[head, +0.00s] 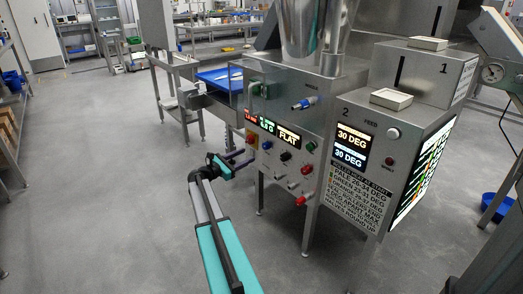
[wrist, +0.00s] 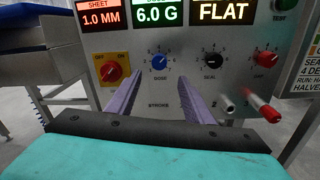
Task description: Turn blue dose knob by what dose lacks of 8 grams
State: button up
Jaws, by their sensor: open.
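The knob lies in the gap between the fingertips in the picture; I cannot tell how much distance is left. In the head view my gripper (head: 247,160) is just in front of the panel's left part, and the blue knob (head: 267,145) shows small there.
A red on/off switch (wrist: 115,73) is left of the dose knob. A black SEAL knob (wrist: 212,61) and a red knob (wrist: 265,60) are to the right. Metal levers, one with a red end (wrist: 264,108), stick out lower right. A FLAT display (wrist: 222,12) is above.

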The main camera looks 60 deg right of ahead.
aim_at(264, 148)
jog(key=b+x, duration=0.1)
jog(key=x, duration=0.9)
jog(key=shift+d, duration=0.25)
jog(key=shift+f, duration=0.1)
jog(key=c, duration=1)
jog(key=shift+s+d, duration=0.15)
jog(key=shift+d, duration=0.15)
jog(key=shift+c, duration=0.2)
jog(key=shift+a+f, duration=0.1)
jog(key=shift+a, duration=0.2)
